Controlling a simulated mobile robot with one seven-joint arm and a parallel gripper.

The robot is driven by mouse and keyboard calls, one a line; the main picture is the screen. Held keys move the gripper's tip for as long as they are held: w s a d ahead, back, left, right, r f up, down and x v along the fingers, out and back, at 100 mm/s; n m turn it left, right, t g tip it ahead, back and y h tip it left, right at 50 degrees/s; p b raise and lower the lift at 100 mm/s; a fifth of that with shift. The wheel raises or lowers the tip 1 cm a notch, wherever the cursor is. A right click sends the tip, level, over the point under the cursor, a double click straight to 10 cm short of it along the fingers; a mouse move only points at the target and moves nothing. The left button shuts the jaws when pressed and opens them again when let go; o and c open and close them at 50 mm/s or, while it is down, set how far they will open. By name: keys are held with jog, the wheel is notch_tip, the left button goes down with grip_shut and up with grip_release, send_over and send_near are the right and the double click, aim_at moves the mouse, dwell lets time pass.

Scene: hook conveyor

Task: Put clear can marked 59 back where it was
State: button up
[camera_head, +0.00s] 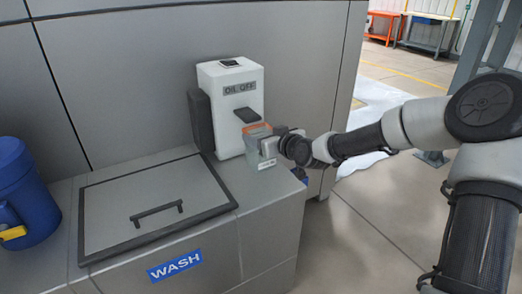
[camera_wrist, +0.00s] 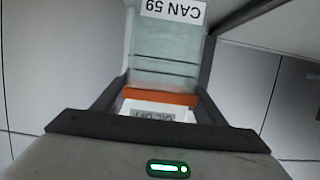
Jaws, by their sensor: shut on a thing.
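The clear can (camera_head: 254,155) has an orange band at its top and a pale label low on its side. In the wrist view the can (camera_wrist: 165,65) reads "CAN 59", upside down. My gripper (camera_head: 270,146) comes in from the right and is shut on the can. In the wrist view its dark fingers (camera_wrist: 158,100) lie on both sides of the orange band. The can is upright, just below the black spout (camera_head: 247,114) of a white "OIL OFF" dispenser (camera_head: 225,108). I cannot tell whether its base touches the counter.
A grey counter (camera_head: 275,190) bears the dispenser. To the left is a closed grey lid (camera_head: 110,205) with a black handle, above a "WASH" sign (camera_head: 174,265). A blue container (camera_head: 25,187) stands at the far left. Open floor (camera_head: 375,230) lies to the right.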

notch_tip(320, 180, down, 4)
jog(key=shift+f+b, duration=0.2)
jog(key=shift+b, duration=0.85)
jog(key=shift+w+a, duration=0.1)
jog(key=shift+w, duration=0.05)
jog(key=shift+f, duration=0.1)
jog(key=o, duration=2.1)
jog(key=p+v, duration=0.2)
jog(key=v, duration=1)
jog(key=shift+p, duration=0.4)
